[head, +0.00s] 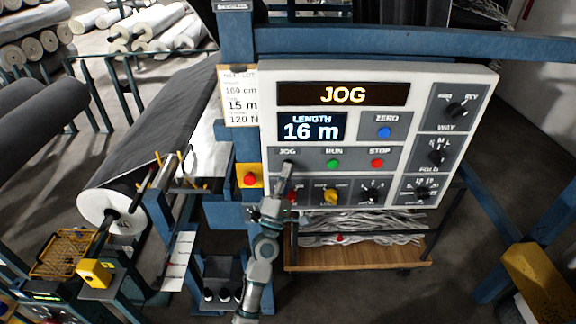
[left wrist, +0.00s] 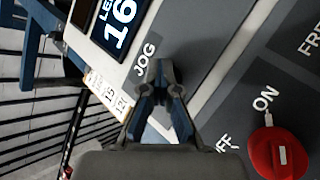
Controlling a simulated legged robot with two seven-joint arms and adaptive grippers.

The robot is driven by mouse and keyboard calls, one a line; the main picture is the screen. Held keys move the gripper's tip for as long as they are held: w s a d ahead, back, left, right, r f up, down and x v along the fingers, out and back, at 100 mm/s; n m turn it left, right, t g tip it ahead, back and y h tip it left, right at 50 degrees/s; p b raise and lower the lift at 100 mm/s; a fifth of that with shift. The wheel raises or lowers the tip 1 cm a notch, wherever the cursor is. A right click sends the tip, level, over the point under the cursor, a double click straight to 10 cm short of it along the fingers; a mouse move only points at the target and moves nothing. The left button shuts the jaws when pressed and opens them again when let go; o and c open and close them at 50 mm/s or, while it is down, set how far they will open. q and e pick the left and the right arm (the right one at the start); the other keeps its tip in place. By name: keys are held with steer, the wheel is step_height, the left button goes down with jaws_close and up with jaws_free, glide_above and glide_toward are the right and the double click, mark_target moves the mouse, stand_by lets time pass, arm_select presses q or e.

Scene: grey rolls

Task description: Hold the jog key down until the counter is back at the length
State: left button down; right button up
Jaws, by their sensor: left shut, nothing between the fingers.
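The control panel (head: 395,120) faces me in the head view. Its upper display (head: 342,94) reads JOG in amber. The counter (head: 310,127) below reads LENGTH 16 m. The note (head: 239,95) left of the panel shows 15 m among its figures. My left gripper (head: 288,168) is shut and empty, its fingertips at the spot under the JOG label. The left wrist view shows its closed tips (left wrist: 158,72) just below the word JOG. They hide the jog key, so how far it is pressed cannot be seen. My right gripper is not in view.
A green RUN button (head: 333,163) and red STOP button (head: 377,163) sit right of the tips. Below are a yellow knob (head: 330,196) and a red knob (left wrist: 278,154). A red button on a yellow plate (head: 250,179) is left. A dark roll (head: 150,140) lies further left.

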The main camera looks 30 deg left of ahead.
arm_select(q)
steer(key=shift+s, duration=0.1)
steer(key=shift+s+d+p, duration=0.3)
steer(key=shift+s+d, duration=0.05)
steer(key=shift+s, duration=0.25)
steer(key=s+d, duration=0.1)
steer(key=s+p, duration=0.1)
steer(key=s, duration=0.1)
steer(key=s+d, duration=0.1)
steer(key=shift+s+d, duration=0.15)
steer(key=shift+d, duration=0.2)
stand_by(0.4)
